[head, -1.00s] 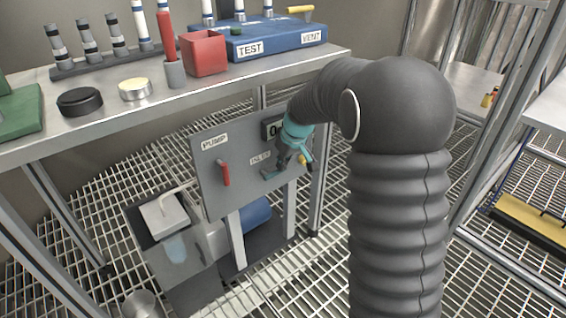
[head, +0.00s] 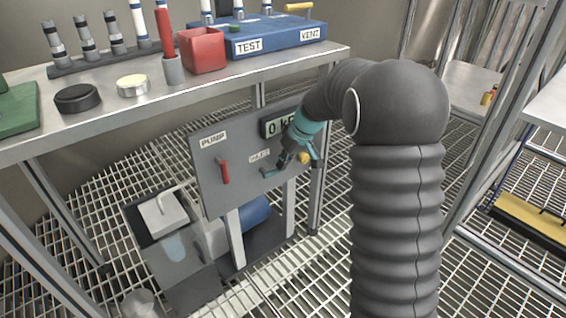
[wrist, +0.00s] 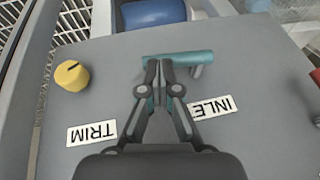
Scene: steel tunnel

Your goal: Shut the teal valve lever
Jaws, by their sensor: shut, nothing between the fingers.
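The teal valve lever (wrist: 180,57) lies crosswise on the grey panel in the wrist view, in line with the INLET label beside it. A grey stub shows under its right part. In the head view a small part of the lever (head: 268,173) shows just left of my gripper (head: 284,168). In the wrist view my gripper (wrist: 159,70) is shut and empty, its fingertips together over the lever's left part and hiding some of it. I cannot tell whether the tips touch the lever.
The panel (head: 209,165) also carries a red lever (head: 224,172) under the PUMP label, a display (head: 272,127) and a yellow knob (wrist: 71,75) near the TRIM label. The steel bench (head: 130,107) overhangs the panel. A blue cylinder (wrist: 153,12) lies beyond the panel's edge.

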